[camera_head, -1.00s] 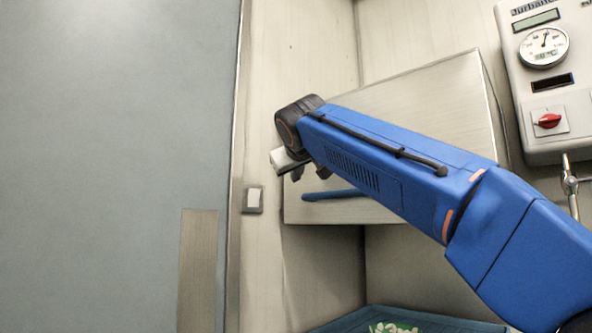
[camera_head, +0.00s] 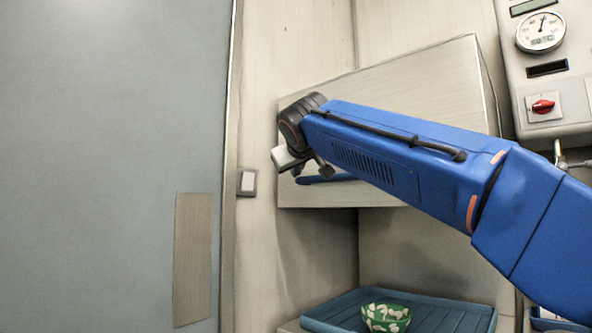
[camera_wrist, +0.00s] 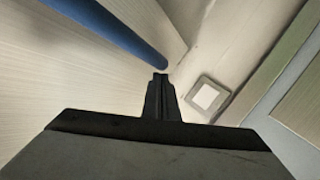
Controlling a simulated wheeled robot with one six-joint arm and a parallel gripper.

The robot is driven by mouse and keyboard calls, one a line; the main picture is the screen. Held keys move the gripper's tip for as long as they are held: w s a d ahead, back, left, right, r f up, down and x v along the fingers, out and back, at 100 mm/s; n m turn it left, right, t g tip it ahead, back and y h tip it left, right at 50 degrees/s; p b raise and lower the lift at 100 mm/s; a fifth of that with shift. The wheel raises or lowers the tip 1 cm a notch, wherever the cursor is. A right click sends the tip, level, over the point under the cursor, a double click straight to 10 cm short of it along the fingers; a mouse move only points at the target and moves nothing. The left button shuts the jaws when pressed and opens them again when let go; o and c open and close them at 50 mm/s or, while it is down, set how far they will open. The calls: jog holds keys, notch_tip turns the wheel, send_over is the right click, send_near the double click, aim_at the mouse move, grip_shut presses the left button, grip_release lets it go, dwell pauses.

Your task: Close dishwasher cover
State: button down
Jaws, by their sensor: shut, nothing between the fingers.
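The dishwasher cover (camera_head: 420,75) is a pale, box-shaped hood with a blue bar handle (camera_head: 318,180) along its lower front. It is raised, with an open gap between its lower edge and the blue rack below. My gripper (camera_head: 325,170) is at the cover's lower left, close to the handle in the picture, and my arm hides much of the cover and handle. In the wrist view my gripper (camera_wrist: 160,78) is shut and empty. The handle (camera_wrist: 115,30) runs to the upper left there, its end just beyond the fingertips; I cannot tell whether they touch.
Under the cover is a blue rack (camera_head: 450,318) with a green and white bowl (camera_head: 386,317). A control panel (camera_head: 548,75) with gauge and red knob hangs at right. A wall switch (camera_head: 247,182) and a large grey door (camera_head: 100,150) are at left.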

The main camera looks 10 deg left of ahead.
notch_tip(320, 180, down, 37)
dwell(0.3)
